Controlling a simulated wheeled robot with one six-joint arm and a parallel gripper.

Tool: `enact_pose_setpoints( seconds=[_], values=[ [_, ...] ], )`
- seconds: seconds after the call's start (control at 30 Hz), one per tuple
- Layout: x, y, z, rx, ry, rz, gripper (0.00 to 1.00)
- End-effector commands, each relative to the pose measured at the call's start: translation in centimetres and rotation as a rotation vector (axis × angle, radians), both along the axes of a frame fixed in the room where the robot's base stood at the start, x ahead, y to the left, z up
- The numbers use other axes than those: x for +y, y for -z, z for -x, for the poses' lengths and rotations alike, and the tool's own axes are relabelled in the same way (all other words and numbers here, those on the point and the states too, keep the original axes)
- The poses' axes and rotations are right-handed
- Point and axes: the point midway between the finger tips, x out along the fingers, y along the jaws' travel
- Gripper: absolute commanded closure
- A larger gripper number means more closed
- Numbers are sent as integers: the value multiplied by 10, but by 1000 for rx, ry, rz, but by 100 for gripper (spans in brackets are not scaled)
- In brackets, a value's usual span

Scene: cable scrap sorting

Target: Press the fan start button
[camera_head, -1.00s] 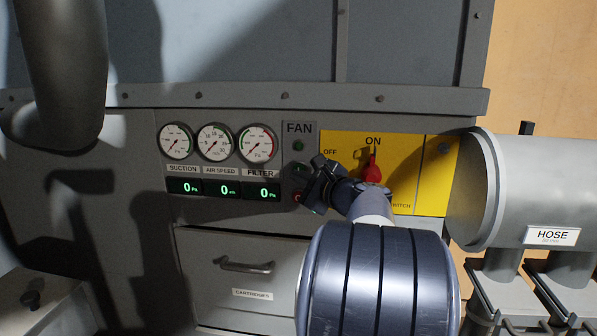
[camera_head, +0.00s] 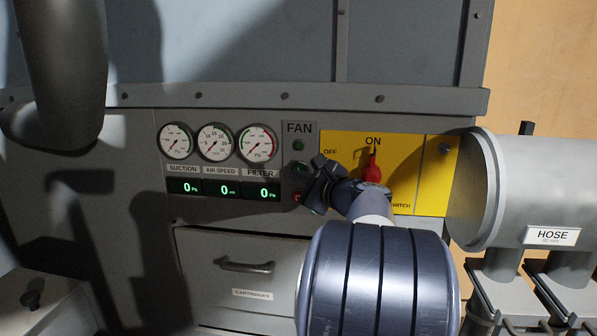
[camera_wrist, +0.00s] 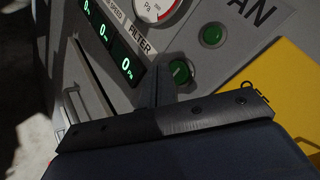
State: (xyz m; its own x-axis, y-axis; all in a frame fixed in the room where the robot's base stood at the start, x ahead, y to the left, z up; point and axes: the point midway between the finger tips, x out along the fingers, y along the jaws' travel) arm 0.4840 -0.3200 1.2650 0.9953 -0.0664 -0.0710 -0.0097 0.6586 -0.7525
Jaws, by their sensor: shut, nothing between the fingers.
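The FAN panel (camera_head: 299,133) is a narrow grey plate between the gauges and the yellow switch plate. The green start button (camera_head: 300,168), partly covered by my gripper, shows clearly in the wrist view (camera_wrist: 180,72) with a light upright mark. A round green lamp or button (camera_head: 299,146) sits above it, and a red button (camera_head: 297,197) sits below. My gripper (camera_head: 312,182) is shut and empty, in front of the panel beside the start button. In the wrist view its dark fingers (camera_wrist: 164,86) end just left of and below the button. I cannot tell whether they touch it.
The yellow plate (camera_head: 410,187) carries a red rotary switch (camera_head: 371,170) turned to ON. Three gauges (camera_head: 215,142) stand left, above green displays (camera_head: 222,189) reading 0. A drawer handle (camera_head: 244,266) is below. The grey hose cylinder (camera_head: 535,190) stands at the right.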

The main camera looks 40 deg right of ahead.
Motion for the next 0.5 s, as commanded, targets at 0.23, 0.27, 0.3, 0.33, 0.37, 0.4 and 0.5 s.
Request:
enact_pose_setpoints(
  seconds=[0.23, 0.27, 0.3, 0.33, 0.37, 0.4, 0.5],
  values=[
    [-2, 0, -2, 0, 0, 0, 100],
    [-3, 0, -3, 0, 0, 0, 100],
    [-4, 0, -4, 0, 0, 0, 100],
    [-5, 0, -4, 0, 0, 0, 100],
    [-6, 0, -5, 0, 0, 0, 100],
    [-7, 0, -6, 0, 0, 0, 100],
    [-7, 0, -6, 0, 0, 0, 100]
  ],
)
